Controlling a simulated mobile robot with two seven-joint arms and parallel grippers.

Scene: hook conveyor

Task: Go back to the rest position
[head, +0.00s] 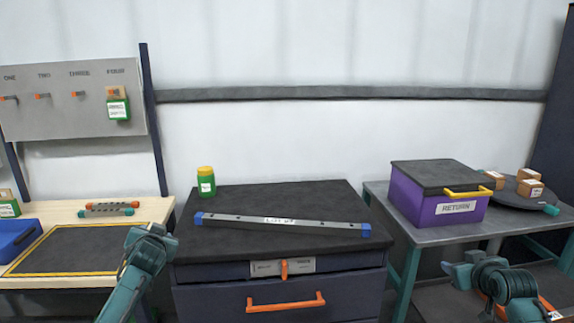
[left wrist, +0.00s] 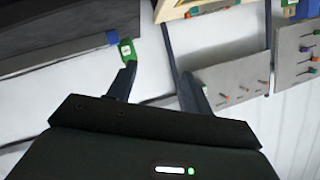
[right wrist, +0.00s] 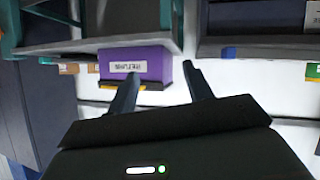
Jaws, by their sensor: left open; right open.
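My right gripper (head: 462,270) is at the lower right in the head view, in front of the right table. In the right wrist view its two fingers (right wrist: 160,85) are apart with nothing between them. My left gripper (head: 155,232) is at the lower left in the head view, between the wooden bench and the dark cabinet. In the left wrist view its fingers (left wrist: 160,88) are spread and empty. Neither gripper touches any object.
A grey bar with blue ends (head: 283,223) lies on the dark cabinet (head: 320,197), beside a green jar (head: 206,182). A purple RETURN box (head: 440,210) stands on the right table (head: 405,222). A hook board (head: 70,105) stands above the wooden bench (head: 150,208).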

